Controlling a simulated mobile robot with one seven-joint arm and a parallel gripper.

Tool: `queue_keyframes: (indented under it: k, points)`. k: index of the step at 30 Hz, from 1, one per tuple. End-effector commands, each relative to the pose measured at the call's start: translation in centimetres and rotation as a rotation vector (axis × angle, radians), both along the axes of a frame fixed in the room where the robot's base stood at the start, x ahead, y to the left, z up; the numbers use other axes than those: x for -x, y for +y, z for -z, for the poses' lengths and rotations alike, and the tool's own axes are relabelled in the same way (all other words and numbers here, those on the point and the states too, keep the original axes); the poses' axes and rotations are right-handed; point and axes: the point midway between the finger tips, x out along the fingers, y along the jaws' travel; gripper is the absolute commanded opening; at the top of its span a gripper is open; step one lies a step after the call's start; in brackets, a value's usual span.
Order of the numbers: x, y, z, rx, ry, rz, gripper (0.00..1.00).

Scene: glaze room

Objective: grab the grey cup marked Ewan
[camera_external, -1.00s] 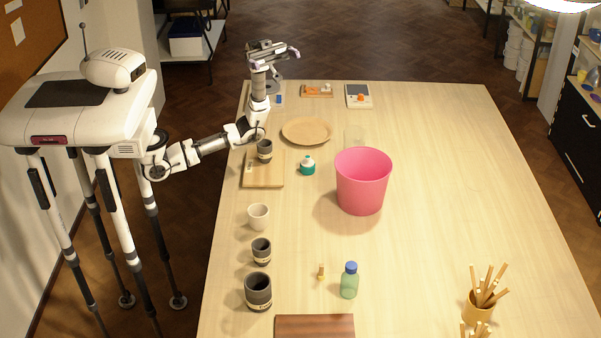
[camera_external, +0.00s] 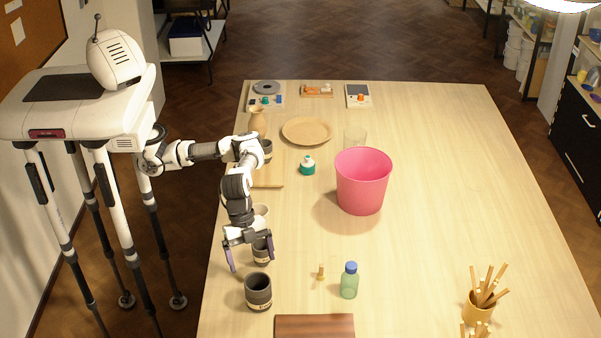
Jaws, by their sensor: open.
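Three dark grey cups with pale bands stand near the table's left edge. The largest grey cup (camera_external: 258,293) is at the front, a middle grey cup (camera_external: 262,256) stands behind it, and a third grey cup (camera_external: 267,147) is farther back by the wooden board, partly hidden by my arm. The writing on the bands is too small to read, so I cannot tell which says Ewan. My gripper (camera_external: 252,264) is open and points down at the middle cup. Its fingers show to the left and right of that cup; I cannot tell whether they touch it.
A white cup (camera_external: 261,211) is partly hidden behind my arm. A wooden peg (camera_external: 321,273), a green bottle (camera_external: 349,281) and a dark red-brown board (camera_external: 315,326) are near the front. A pink bucket (camera_external: 362,182) stands mid-table. The table's right side is largely clear.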

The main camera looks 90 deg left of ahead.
Motion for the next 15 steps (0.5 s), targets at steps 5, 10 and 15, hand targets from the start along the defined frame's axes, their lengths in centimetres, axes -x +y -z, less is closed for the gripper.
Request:
queue_keyframes:
  k: [5,10,15]
  points:
    - [-0.4,-0.9,2.4,0.000,0.001,0.000,0.94]
    - [-0.6,-1.3,3.2,0.000,0.000,0.001,0.94]
    - [-1.1,-2.4,4.6,-0.001,-0.001,0.001,0.94]
